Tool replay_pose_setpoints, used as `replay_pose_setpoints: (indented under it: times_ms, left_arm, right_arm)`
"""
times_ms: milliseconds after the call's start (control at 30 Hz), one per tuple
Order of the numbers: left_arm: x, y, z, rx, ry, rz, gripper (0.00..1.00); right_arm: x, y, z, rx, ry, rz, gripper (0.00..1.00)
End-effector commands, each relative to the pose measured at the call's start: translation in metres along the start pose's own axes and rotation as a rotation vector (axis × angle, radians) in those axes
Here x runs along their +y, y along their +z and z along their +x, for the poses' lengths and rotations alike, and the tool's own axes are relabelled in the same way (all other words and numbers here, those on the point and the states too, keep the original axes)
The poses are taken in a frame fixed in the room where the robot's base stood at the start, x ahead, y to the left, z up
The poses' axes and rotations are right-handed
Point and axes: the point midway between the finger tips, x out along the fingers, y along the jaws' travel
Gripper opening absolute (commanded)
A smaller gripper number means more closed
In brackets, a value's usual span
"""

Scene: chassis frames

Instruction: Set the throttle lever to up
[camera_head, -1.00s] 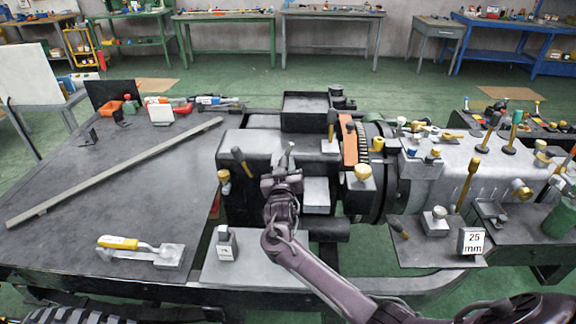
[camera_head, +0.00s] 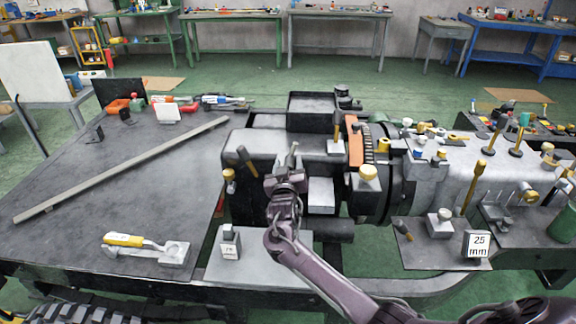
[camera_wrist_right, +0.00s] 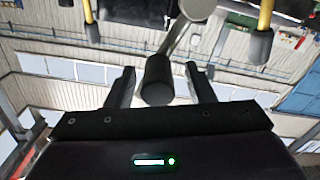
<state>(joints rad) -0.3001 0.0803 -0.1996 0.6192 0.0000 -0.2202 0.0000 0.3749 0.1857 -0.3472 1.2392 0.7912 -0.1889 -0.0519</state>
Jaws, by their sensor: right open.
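A lever with a pale grey arm and a dark cylindrical knob (camera_wrist_right: 157,80) shows in the right wrist view; I take it for the throttle lever. In the head view its pale arm (camera_head: 293,155) stands above the front of the dark machine housing. My right gripper (camera_head: 288,180) is at this lever. In the right wrist view the gripper (camera_wrist_right: 162,88) is open, one finger on each side of the knob, with gaps visible on both sides. I cannot read any label for the lever positions. My left gripper is not in view.
A black-handled lever (camera_head: 247,160) and a brass knob (camera_head: 229,175) are close left of the gripper. A brass-knobbed post (camera_head: 368,173) and an orange plate (camera_head: 354,142) are to the right. A 25 mm block (camera_head: 476,244) stands lower right. The grey table at left has clear room.

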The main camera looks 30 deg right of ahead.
Motion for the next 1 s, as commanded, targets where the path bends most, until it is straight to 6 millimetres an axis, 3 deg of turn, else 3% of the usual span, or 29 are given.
replay_pose_setpoints:
  times_ms: [167,600,1000]
  left_arm:
    - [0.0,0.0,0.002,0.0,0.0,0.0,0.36]
    - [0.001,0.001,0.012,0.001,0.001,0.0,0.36]
    - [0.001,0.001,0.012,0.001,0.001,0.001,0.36]
  right_arm:
    - [-0.001,0.002,-0.009,-0.001,-0.001,0.0,0.49]
    - [-0.001,0.001,-0.072,0.0,-0.001,0.0,0.49]
    - [-0.001,0.0,-0.078,0.0,-0.001,0.0,0.49]
